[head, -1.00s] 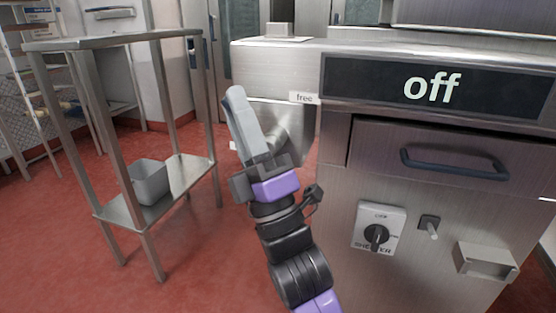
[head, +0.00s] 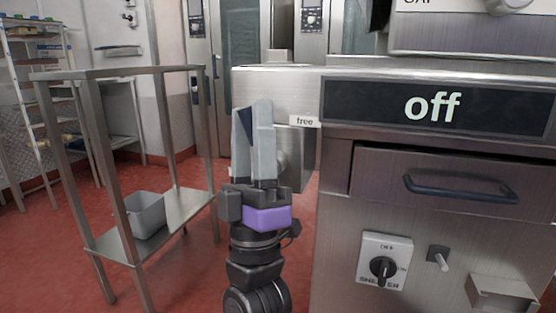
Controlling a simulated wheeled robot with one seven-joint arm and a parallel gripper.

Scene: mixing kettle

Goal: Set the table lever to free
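A small white label reading "free" (head: 305,121) is on the steel machine's left corner. Below and left of it is a grey steel box-like part (head: 295,150), partly hidden behind my gripper. I cannot make out the table lever itself; my gripper covers part of that area. My gripper (head: 255,108) points upward, left of the label, in front of the machine's left end. Its grey fingers overlap in this view, so their gap and any contact cannot be told.
A black display (head: 440,107) reads "off" above a drawer (head: 450,180) with a dark handle. Below are a rotary switch (head: 384,268) and a small peg (head: 438,258). A steel shelf stand (head: 130,72) with a grey bin (head: 143,215) stands left. Red floor lies between.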

